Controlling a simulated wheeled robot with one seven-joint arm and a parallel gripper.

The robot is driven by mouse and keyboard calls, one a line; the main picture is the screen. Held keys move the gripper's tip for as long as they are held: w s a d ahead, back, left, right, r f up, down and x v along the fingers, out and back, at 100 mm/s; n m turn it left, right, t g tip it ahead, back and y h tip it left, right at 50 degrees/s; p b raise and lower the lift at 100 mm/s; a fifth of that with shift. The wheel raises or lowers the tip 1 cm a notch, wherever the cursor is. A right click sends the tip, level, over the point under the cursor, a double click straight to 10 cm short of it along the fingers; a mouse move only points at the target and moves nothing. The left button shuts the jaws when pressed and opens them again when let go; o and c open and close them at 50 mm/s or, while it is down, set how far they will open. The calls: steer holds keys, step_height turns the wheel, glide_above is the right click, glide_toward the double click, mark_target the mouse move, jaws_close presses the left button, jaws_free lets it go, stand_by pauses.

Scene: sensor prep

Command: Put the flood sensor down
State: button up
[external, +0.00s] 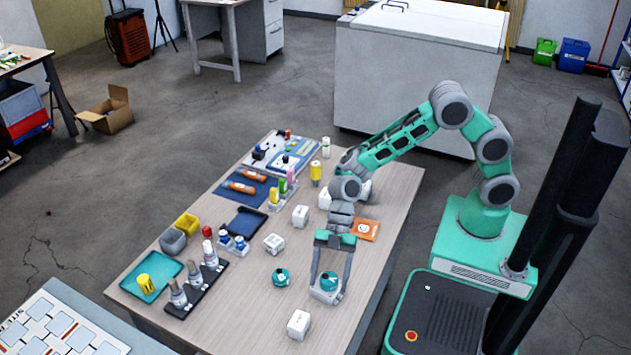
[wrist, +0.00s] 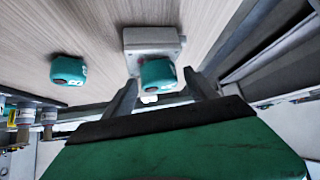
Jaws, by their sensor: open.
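Two similar teal rounded devices with white markings are in view; I take them for sensors, but cannot tell which is the flood sensor. One teal device (external: 329,281) is between my gripper's fingers, at a pale grey box (wrist: 150,38); it also shows in the wrist view (wrist: 157,74). It appears to rest on that box, though the exact contact is unclear. The other teal device (external: 281,277) stands on the bare table to the left, also in the wrist view (wrist: 68,70). My gripper (external: 328,291) is open, its fingers either side of the first device, with gaps visible.
White boxes stand nearby on the wooden table (external: 250,320): one in front (external: 299,324), others behind (external: 273,243). A dark rack (external: 211,288) with several bottles and a teal tray (external: 135,284) are at left. An orange card (external: 367,229) lies right of my wrist.

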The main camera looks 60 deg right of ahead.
steer(key=shift+r, duration=0.1)
steer(key=shift+w+d+r, duration=0.1)
steer(key=shift+d+r, duration=0.05)
steer(key=shift+r, duration=0.1)
steer(key=v, duration=1.2)
steer(key=d+m+t+h, duration=0.3)
steer(key=d+m, duration=0.5)
steer(key=d, duration=0.4)
steer(key=s+d+m+h, duration=0.3)
steer(key=d+m, duration=0.3)
steer(key=d, duration=0.3)
steer(key=s+d+m+t+h, duration=0.1)
steer(key=s+d+m+h, duration=0.1)
steer(key=s+d+m, duration=0.4)
steer(key=d, duration=0.4)
steer(key=shift+s+f+h, duration=0.2)
steer(key=shift+s+h, duration=0.05)
steer(key=shift+h, duration=0.15)
stand_by(3.0)
